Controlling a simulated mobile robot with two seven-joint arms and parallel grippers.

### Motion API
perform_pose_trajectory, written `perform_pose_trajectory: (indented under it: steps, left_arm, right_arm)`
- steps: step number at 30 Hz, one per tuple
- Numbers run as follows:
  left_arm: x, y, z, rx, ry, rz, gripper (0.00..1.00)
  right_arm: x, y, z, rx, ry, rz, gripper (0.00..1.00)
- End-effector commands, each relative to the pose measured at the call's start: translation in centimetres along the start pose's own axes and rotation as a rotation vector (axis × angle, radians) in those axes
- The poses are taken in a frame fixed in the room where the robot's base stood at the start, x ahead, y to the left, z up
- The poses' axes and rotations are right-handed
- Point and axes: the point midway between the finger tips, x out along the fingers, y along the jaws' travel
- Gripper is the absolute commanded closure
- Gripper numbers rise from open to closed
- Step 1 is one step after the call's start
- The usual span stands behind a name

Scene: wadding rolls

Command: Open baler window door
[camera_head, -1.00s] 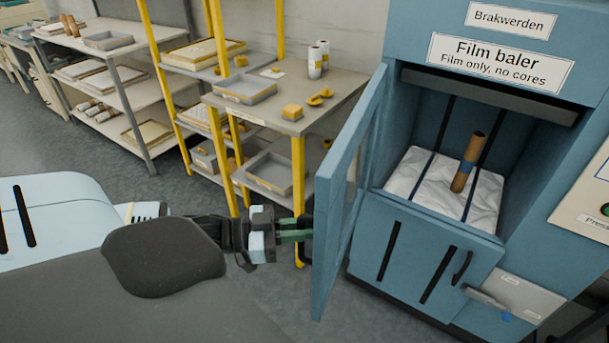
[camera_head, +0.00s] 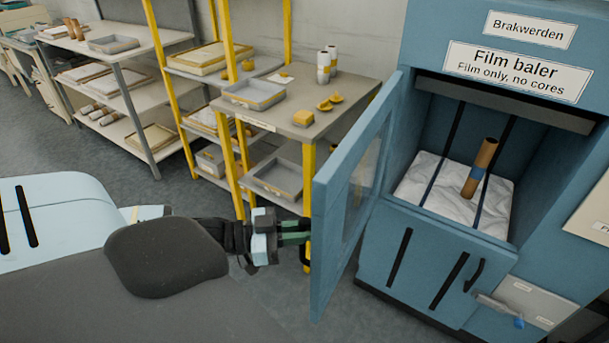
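The baler window door (camera_head: 333,225) is a blue framed door with a glass pane. It stands swung open to the left of the blue film baler (camera_head: 425,255), its free edge towards me. My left gripper (camera_head: 296,232) is at the outer side of the door, with its greenish fingers at the dark door handle (camera_head: 305,257). The fingers appear shut on the handle, whose upper part they hide. The open chamber shows white film (camera_head: 440,190) and a brown tube with a blue band (camera_head: 484,160) leaning on it. My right gripper is not in view.
A grey-topped, yellow-legged table (camera_head: 345,95) with trays and rolls stands behind the door. Shelves (camera_head: 110,60) line the back left. A lower baler panel (camera_head: 410,265) with its own handle is closed. Grey floor (camera_head: 345,325) is clear below the door.

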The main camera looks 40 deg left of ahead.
Motion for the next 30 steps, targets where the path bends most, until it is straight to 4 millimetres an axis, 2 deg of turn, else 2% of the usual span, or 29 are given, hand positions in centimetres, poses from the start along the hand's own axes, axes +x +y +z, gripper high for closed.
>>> perform_pose_trajectory:
  steps: [3,4,7,8,20,30]
  left_arm:
    - [-0.1,0.4,0.6,-0.008,-0.010,0.005,1.00]
    - [-0.1,0.4,0.6,-0.008,-0.010,0.005,0.82]
    - [-0.1,0.3,0.5,-0.007,-0.008,0.004,0.69]
    - [-0.1,0.3,0.4,-0.006,-0.007,0.003,0.68]
    - [-0.6,0.1,0.2,-0.003,-0.006,0.001,0.68]
    - [-4.0,0.2,0.0,-0.003,-0.006,0.000,0.68]
  right_arm:
    - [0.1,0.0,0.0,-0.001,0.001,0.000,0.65]
    - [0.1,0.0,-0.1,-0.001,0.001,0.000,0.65]
    - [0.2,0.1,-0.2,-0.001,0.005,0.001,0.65]
    - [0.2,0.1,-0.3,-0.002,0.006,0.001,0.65]
    - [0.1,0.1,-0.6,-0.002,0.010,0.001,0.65]
    - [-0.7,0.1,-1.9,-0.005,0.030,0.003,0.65]
